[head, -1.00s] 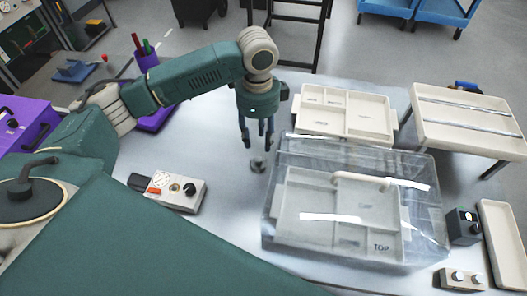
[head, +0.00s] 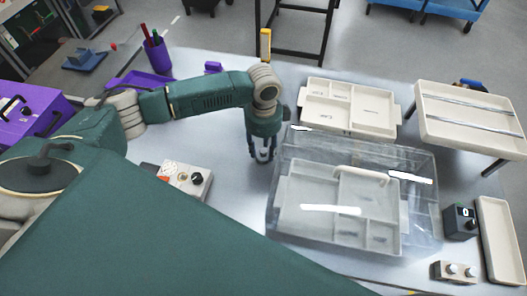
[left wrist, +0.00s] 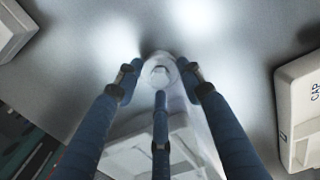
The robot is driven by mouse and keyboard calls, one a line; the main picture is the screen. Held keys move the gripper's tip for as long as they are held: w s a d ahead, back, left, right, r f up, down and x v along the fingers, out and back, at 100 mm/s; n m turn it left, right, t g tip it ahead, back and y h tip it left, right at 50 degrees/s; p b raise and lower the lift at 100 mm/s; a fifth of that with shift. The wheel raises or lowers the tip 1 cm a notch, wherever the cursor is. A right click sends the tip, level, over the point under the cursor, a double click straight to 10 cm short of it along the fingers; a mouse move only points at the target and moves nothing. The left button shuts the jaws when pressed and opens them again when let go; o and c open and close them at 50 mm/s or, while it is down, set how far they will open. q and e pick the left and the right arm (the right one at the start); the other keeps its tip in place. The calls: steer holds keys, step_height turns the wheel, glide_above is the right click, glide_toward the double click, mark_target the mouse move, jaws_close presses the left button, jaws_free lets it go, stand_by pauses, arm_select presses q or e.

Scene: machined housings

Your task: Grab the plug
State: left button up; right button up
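The plug (left wrist: 160,72) is a small, pale grey round piece with a raised centre, standing on the grey table. My left gripper (head: 262,157) is low over it in the head view, and its fingers hide most of it. In the left wrist view the three blue fingers of the left gripper (left wrist: 160,84) stand spread around the plug, one on each side and one in front. They look open; whether any finger touches the plug is not clear. My right gripper is not in view.
A clear cover (head: 425,215) stands over a compartment tray just right of the left gripper. Another beige tray (head: 348,106) is behind it. A control box (head: 183,180) with a black knob is to the left. Some bare table lies between box and cover.

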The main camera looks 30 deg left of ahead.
arm_select(q)
jaws_close()
steer(key=shift+r, duration=0.15)
